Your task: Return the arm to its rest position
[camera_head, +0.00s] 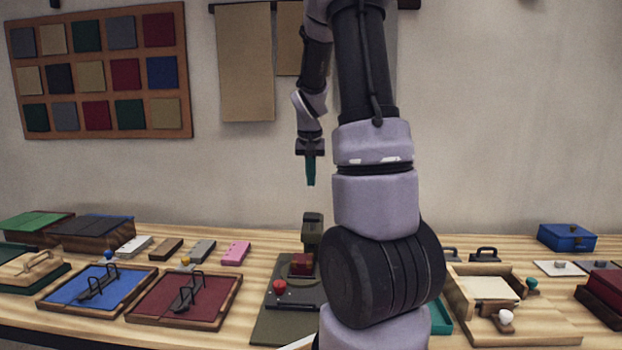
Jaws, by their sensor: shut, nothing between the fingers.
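My arm rises in the middle of the head view and folds over at the top, with its far part hanging down on the left. My gripper (311,172) points straight down. Its teal fingers are together and hold nothing. It hangs in the air in front of the wall, above a dark machine with a red knob (280,287) on the table. My arm's thick links hide part of the table right of that machine.
The wooden table (260,258) holds a blue tray (75,290), a dark red tray (213,299), an open wooden box (525,318) and a blue box (567,237). A swatch board (113,45) hangs on the wall. The air around my gripper is clear.

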